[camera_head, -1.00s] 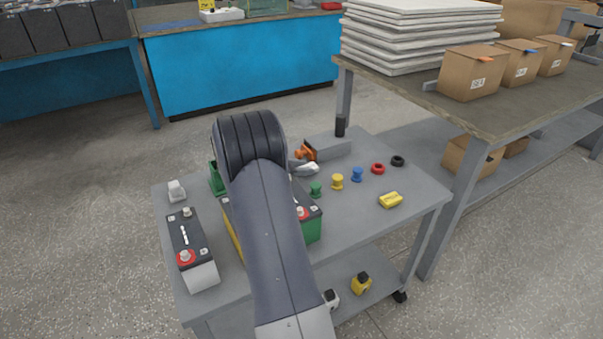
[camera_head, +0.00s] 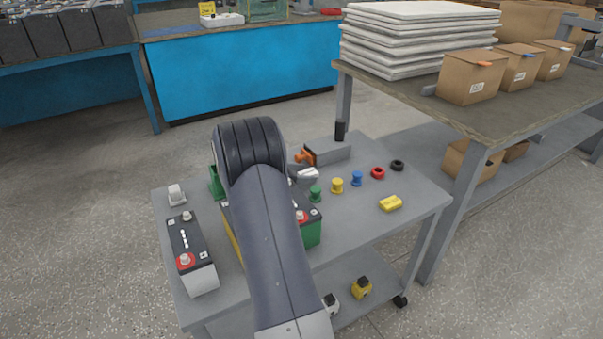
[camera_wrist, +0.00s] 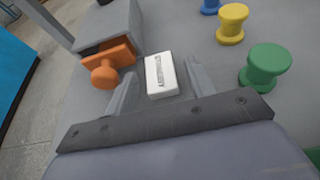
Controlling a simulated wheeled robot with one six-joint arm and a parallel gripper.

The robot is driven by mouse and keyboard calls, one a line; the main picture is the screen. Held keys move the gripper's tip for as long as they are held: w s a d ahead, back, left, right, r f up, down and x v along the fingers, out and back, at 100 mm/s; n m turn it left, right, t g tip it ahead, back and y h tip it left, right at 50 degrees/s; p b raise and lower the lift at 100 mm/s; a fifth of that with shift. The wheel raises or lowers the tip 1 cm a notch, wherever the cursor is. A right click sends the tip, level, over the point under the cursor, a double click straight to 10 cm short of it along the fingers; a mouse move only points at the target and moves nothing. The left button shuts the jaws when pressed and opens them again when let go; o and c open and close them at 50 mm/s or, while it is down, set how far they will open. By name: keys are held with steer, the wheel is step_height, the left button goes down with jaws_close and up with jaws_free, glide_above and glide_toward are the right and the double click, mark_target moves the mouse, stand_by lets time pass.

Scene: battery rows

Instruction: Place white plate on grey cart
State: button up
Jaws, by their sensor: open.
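The white plate (camera_wrist: 161,75), a small flat block with dark lettering, lies on the grey cart's top in the wrist view. It also shows in the head view (camera_head: 308,174), just right of my arm. My gripper (camera_wrist: 161,66) is open, with one finger on each side of the plate and gaps visible beside it. The grey cart (camera_head: 350,230) stands in the middle of the head view. My arm hides part of its top and most of my gripper there.
An orange-knobbed stamp (camera_wrist: 108,66) and a grey box (camera_head: 328,151) are close by. Green (camera_wrist: 265,66) and yellow spools (camera_wrist: 232,23) stand to the right. Batteries (camera_head: 190,252) stand on the cart's left. A yellow block (camera_head: 390,203) lies at the right; the cart's front right is clear.

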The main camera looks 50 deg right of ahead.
steer(key=shift+s+a+f, duration=0.1)
steer(key=shift+s+f, duration=0.05)
steer(key=shift+f, duration=0.4)
steer(key=shift+r, duration=0.3)
steer(key=p+v, duration=0.1)
steer(key=v, duration=0.3)
steer(key=p+v, duration=0.1)
steer(key=v, duration=0.2)
steer(key=shift+w+a+r+p, duration=0.15)
steer(key=shift+w+r+p, duration=0.1)
steer(key=shift+r+p, duration=0.25)
steer(key=shift+o, duration=0.6)
